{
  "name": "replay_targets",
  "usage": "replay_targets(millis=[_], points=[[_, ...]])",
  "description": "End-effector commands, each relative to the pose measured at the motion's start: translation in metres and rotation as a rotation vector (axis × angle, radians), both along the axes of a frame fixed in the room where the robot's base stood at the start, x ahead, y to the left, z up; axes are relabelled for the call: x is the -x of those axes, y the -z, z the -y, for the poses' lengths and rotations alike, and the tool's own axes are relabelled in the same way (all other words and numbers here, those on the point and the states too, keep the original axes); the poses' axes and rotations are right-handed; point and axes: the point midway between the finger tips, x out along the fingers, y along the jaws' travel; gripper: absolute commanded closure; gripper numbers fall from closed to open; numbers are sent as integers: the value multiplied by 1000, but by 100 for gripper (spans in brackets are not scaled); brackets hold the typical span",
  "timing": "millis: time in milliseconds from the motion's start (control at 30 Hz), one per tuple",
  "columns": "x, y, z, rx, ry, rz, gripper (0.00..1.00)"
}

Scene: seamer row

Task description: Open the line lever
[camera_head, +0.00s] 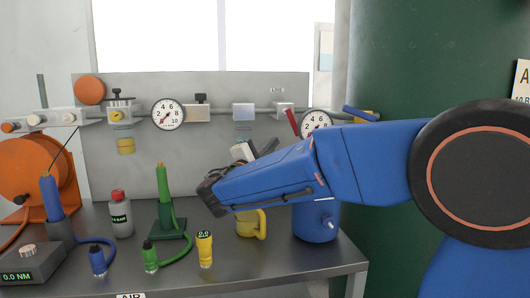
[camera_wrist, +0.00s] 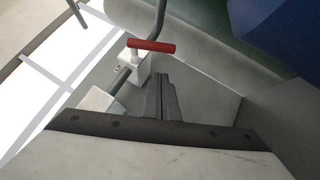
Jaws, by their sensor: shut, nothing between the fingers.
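The line lever is a red handle (camera_head: 292,121) on a pale valve block (camera_head: 283,108) on the pipe along the back panel. In the head view it slants down to the right, beside a round gauge. In the wrist view the red lever (camera_wrist: 152,46) lies crosswise over the pipe, just beyond my fingertips. My gripper (camera_head: 267,148) is shut and empty, below and left of the lever in the head view and partly hidden by my blue arm. The shut fingers (camera_wrist: 160,84) point towards the lever; a gap seems to separate them, but contact is hard to judge.
The back panel (camera_head: 200,139) carries gauges, valves and pipe. On the bench (camera_head: 280,262) stand a yellow mug (camera_head: 248,224), a blue container (camera_head: 317,225), a green tool (camera_head: 163,195), a bottle (camera_head: 120,218) and small fittings. A green tank (camera_head: 430,60) rises at right.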

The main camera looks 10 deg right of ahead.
Motion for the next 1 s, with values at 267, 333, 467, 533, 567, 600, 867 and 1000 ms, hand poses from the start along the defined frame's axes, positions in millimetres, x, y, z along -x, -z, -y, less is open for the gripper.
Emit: replay_targets(millis=[267, 333, 467, 533, 567, 600, 867, 1000], points=[[-16, -16, 35, -1, 2, 1, 100], [-16, -19, 41, -1, 2, 1, 100], [-16, -22, 49, -1, 1, 0, 100], [-16, -22, 51, -1, 1, 0, 100], [-16, -22, 51, -1, 0, -1, 100], [-16, -23, 52, -1, 0, -1, 100], [-16, -23, 51, -1, 0, -1, 100], [-16, -22, 57, -1, 1, 0, 100]])
